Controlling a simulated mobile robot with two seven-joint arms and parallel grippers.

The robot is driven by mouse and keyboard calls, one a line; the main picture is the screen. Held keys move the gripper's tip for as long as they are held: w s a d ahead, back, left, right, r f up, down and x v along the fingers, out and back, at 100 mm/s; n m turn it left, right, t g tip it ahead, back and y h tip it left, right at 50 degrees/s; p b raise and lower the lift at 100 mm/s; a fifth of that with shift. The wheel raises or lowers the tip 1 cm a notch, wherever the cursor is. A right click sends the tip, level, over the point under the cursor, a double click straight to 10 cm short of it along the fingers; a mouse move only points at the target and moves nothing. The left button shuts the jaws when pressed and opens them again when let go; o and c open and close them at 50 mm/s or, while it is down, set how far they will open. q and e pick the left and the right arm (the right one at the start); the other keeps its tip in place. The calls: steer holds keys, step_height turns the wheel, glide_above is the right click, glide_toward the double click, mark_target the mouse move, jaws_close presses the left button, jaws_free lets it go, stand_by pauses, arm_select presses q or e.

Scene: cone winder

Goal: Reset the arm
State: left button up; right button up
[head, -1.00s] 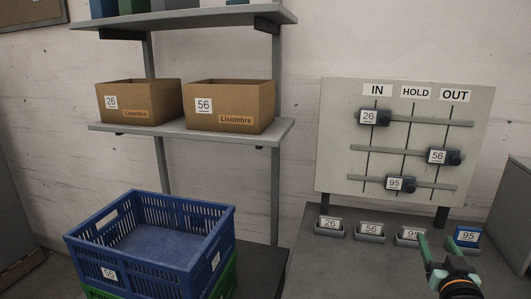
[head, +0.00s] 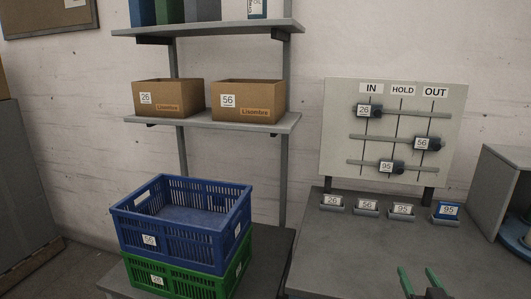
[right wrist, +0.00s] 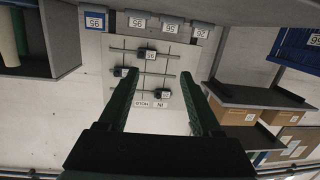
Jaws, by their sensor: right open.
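My right gripper (head: 422,281) is open and empty at the bottom right of the head view, over the grey table. Its two green fingers also show in the right wrist view (right wrist: 163,92), spread, with the board beyond them upside down. The board (head: 335,140) stands upright behind the table with columns IN, HOLD and OUT. Its slider 26 (head: 365,110) is at IN, slider 56 (head: 423,144) at OUT and slider 95 (head: 387,167) about at HOLD. The gripper is apart from the board. My left gripper is not in view.
Small holders with cards 26, 56, 95 and a blue-framed 95 (head: 447,211) line the table (head: 340,260) below the board. A blue crate (head: 180,240) sits on a green crate (head: 175,280). Cardboard boxes (head: 248,101) stand on the shelf. A grey cabinet (head: 505,190) is at right.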

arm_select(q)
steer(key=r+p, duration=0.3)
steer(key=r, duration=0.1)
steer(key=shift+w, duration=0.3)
arm_select(e)
steer(key=s+a+f+n+g+y, duration=0.2)
steer(key=s+a+f+g+y, duration=0.1)
steer(key=s+a+f, duration=0.6)
steer(key=s+a+f+n+g+y, duration=0.2)
steer(key=s+a+f, duration=0.7)
steer(key=s+f, duration=0.6)
steer(key=shift+s+a+g+y, duration=0.45)
steer(key=shift+g+y, duration=0.15)
steer(key=shift+g, duration=0.4)
steer(key=shift+d+f, duration=0.1)
steer(key=shift+c, duration=0.4)
